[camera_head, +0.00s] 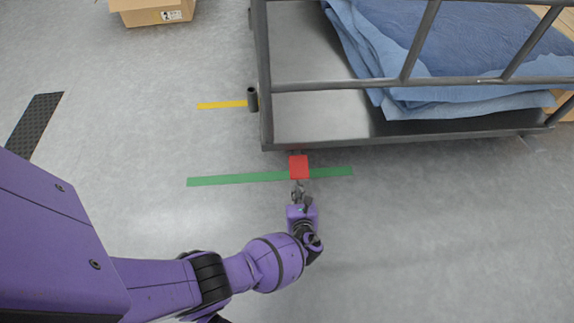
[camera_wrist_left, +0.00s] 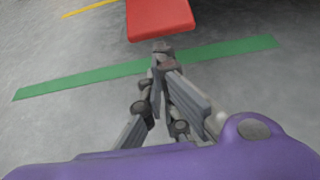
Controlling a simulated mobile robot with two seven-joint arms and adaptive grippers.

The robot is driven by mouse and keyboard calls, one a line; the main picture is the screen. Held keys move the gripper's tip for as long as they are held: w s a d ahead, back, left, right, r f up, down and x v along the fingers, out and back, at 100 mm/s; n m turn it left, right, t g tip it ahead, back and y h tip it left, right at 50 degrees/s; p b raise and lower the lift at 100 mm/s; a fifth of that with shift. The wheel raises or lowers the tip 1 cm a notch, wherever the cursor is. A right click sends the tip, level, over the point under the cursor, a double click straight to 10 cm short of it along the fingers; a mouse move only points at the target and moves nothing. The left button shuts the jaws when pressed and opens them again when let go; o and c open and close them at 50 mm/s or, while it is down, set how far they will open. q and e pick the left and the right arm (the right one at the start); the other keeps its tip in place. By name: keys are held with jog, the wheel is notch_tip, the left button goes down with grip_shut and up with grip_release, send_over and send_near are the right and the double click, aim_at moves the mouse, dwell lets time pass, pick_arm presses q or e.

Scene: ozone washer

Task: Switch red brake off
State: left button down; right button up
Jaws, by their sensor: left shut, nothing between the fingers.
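The red brake (camera_head: 299,167) is a small red pedal sticking out from the lower front edge of a grey metal cart (camera_head: 322,117). It also shows at the top of the left wrist view (camera_wrist_left: 158,17). My left gripper (camera_head: 298,186) is shut and empty, right at the near edge of the pedal. In the left wrist view its closed fingertips (camera_wrist_left: 162,48) lie just below the pedal's near edge; I cannot tell whether they touch it. The pedal's mount under the cart is mostly hidden. My right gripper is not in view.
Blue folded cloths (camera_head: 440,50) lie on the cart behind its grey rails. A green tape strip (camera_head: 235,180) and a yellow strip (camera_head: 222,105) mark the grey floor. A cardboard box (camera_head: 155,12) stands at the top left. The floor right of my gripper is clear.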

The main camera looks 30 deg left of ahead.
pick_arm(q)
jog(key=shift+w+d+r, duration=0.1)
jog(key=shift+r, duration=0.2)
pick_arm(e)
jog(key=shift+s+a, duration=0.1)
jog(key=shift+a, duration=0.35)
pick_arm(q)
jog(key=shift+r+p, duration=0.15)
jog(key=shift+p, duration=0.15)
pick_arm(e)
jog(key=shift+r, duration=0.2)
